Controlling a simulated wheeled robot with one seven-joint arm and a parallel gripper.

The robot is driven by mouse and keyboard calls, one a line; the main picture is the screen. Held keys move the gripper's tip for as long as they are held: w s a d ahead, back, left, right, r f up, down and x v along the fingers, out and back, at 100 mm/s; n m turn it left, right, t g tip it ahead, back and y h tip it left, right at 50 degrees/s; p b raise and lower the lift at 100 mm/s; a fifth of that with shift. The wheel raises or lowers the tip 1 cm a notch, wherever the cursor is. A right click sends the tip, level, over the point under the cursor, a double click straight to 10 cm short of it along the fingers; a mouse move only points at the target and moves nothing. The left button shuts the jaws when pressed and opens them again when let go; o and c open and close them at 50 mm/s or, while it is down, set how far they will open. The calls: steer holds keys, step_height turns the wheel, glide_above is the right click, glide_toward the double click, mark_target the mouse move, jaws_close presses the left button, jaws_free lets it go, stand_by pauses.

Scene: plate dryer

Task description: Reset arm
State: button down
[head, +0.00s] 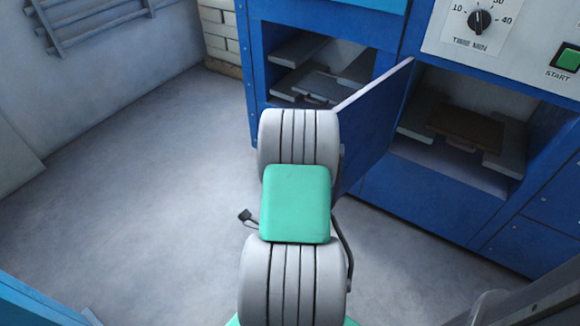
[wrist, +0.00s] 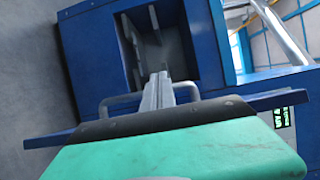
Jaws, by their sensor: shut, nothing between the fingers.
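In the wrist view my gripper (wrist: 158,82) shows two grey fingers held together, with nothing between them. They point toward an open compartment (wrist: 165,45) of the blue plate dryer (wrist: 90,50). A blue panel (wrist: 260,101), which looks like the open door, lies across the view close to the gripper; I cannot tell if they touch. In the head view my arm stands in the middle and hides the gripper. The dryer (head: 400,215) stands behind it, and its blue door (head: 375,125) is swung outward beside my arm.
Left and right open compartments (head: 310,75) (head: 465,130) hold grey and brown flat parts. A timer dial (head: 479,21) and green START button (head: 568,58) sit at upper right. Bare grey floor (head: 140,180) lies left of my arm, with a wall rack (head: 90,20) beyond.

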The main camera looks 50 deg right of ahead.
steer(key=w+a+r+n+t+y+p, duration=0.2)
steer(key=w+a+r+n+y+p, duration=0.4)
steer(key=w+a+n, duration=0.35)
steer(key=w+a+r+n+t+y+p, duration=0.2)
steer(key=w+a+r+n+y+p, duration=0.3)
steer(key=w+a+n+y, duration=0.4)
steer(key=s+a+r+n+g+y+p, duration=0.1)
steer(key=s+a+r+n+g+p, duration=0.25)
steer(key=a+r+n, duration=0.35)
steer(key=s+a+r+n+g+p, duration=0.2)
steer(key=s+r+g, duration=0.1)
steer(key=s, duration=0.3)
steer(key=s+a+r+n+g+p, duration=0.2)
steer(key=s+r+n+g+p, duration=0.1)
steer(key=s+r, duration=0.3)
steer(key=shift+a+r, duration=0.3)
steer(key=shift+a, duration=0.1)
